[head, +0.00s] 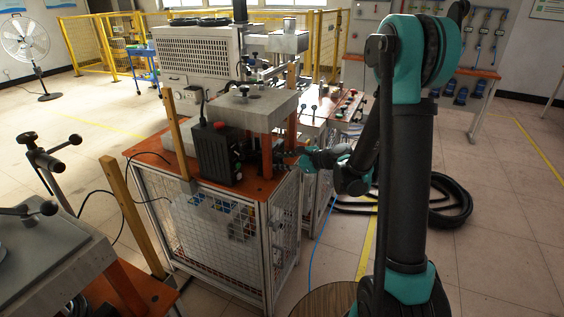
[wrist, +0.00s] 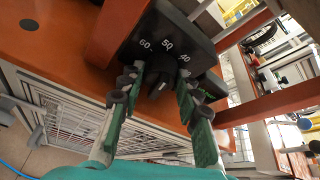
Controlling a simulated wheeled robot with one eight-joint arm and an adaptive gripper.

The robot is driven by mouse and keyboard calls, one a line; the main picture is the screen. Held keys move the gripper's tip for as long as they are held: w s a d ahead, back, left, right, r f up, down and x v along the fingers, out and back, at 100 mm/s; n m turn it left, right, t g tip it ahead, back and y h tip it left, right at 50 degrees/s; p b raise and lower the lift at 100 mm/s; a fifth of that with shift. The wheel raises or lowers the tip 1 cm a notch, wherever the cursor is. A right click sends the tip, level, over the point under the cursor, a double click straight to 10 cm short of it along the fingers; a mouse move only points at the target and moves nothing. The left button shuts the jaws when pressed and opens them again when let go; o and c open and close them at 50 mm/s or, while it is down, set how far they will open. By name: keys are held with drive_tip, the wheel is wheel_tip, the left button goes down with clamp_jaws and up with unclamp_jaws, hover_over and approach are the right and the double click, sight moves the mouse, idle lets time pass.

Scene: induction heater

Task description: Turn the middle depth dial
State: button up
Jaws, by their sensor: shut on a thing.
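A dark panel (wrist: 175,28) with the white numbers 60, 50 and 40 fills the upper middle of the wrist view. A small black dial (wrist: 160,86) sits just below the number 50. My gripper (wrist: 158,84) has green-lined fingers with dark tips on both sides of this dial, shut on it. The fingertips partly hide the dial, so its exact setting cannot be read. In the head view my gripper (head: 288,154) reaches left to the machine's right side, beside an orange post. The dial itself cannot be made out there.
The machine stands on an orange top (head: 150,152) above a mesh-sided frame (head: 225,225). A black box (head: 220,152) with a red button stands on it. A grey block (head: 243,108) sits above on orange posts. Black hose (head: 450,200) lies coiled on the floor at right.

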drive_tip(key=shift+n+t, duration=0.5)
drive_tip(key=shift+n, duration=0.1)
drive_tip(key=o, duration=1.2)
drive_tip(key=shift+c, duration=0.2)
drive_tip(key=shift+s, duration=0.1)
